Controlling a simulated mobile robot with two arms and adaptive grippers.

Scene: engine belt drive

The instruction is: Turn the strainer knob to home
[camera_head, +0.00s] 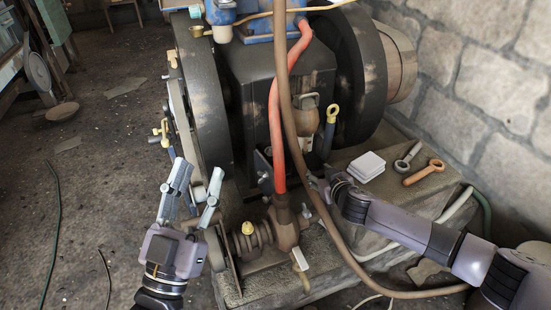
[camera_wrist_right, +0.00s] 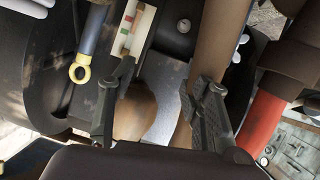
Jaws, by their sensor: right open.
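I cannot tell for sure which part is the strainer knob. A small yellow knob (camera_head: 248,228) sits on the rusty fitting (camera_head: 286,228) low in front of the engine. My right gripper (camera_head: 318,184) is at the engine's lower front, beside the brown hose. In the right wrist view its fingers (camera_wrist_right: 157,115) are spread apart, with a rounded brown part (camera_wrist_right: 136,112) visible beyond the gap. Whether they touch it is unclear. My left gripper (camera_head: 196,188) is open and empty, left of the rusty fitting.
A brown hose (camera_head: 287,110) and a red hose (camera_head: 276,125) hang before the engine. A yellow ring handle (camera_head: 333,112) stands at right. The floor at left is largely open.

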